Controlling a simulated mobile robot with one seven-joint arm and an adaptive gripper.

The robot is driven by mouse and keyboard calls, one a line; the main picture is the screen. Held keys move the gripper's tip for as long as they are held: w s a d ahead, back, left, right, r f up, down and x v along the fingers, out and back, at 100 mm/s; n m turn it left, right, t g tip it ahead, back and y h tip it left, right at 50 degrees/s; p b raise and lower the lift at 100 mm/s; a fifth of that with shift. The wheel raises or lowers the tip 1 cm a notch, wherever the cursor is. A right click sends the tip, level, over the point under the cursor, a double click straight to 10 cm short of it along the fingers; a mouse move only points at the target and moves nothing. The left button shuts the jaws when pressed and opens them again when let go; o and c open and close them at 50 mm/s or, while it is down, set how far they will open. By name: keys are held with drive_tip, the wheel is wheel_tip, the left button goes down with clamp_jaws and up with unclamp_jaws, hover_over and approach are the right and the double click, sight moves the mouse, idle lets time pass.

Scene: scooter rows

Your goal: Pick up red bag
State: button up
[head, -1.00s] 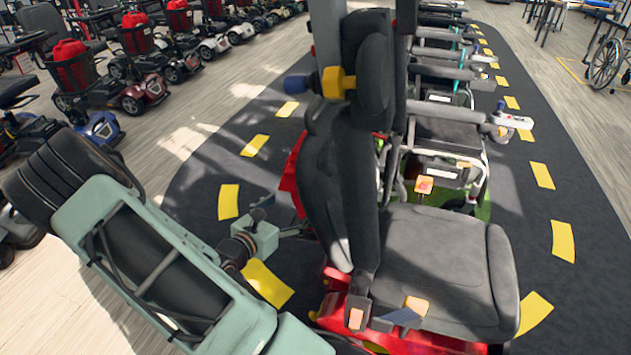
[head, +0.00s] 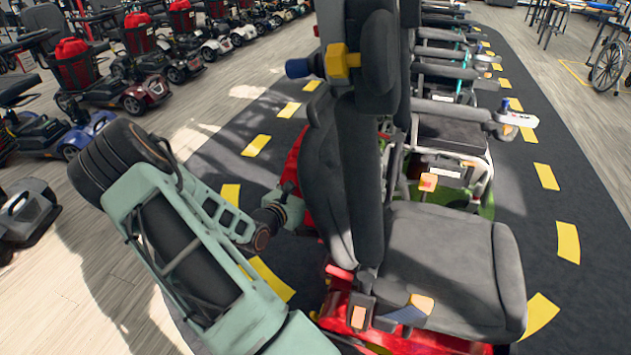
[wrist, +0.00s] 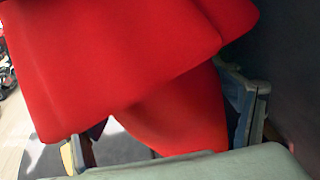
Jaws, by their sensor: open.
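A red bag (head: 291,170) hangs behind the grey backrest of the power chair in the head view, mostly hidden by it. In the wrist view the red bag (wrist: 130,60) fills the upper and middle part, very close to the camera. My gripper (wrist: 160,135) is open, with one finger at the lower left and one at the right. The lower part of the bag shows between the fingers; I cannot tell whether they touch it. In the head view my gripper (head: 294,208) is beside the bag, its tips partly hidden by the backrest.
The power chair (head: 445,260) has a grey seat and red base. More chairs (head: 450,130) line up behind it on a dark mat with yellow dashes. Scooters (head: 140,90), some carrying red items, stand at the left. Pale floor (head: 235,105) lies between the rows.

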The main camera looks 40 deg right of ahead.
drive_tip(key=c, duration=0.9)
drive_tip(key=shift+c, duration=1.2)
drive_tip(key=shift+r, duration=0.2)
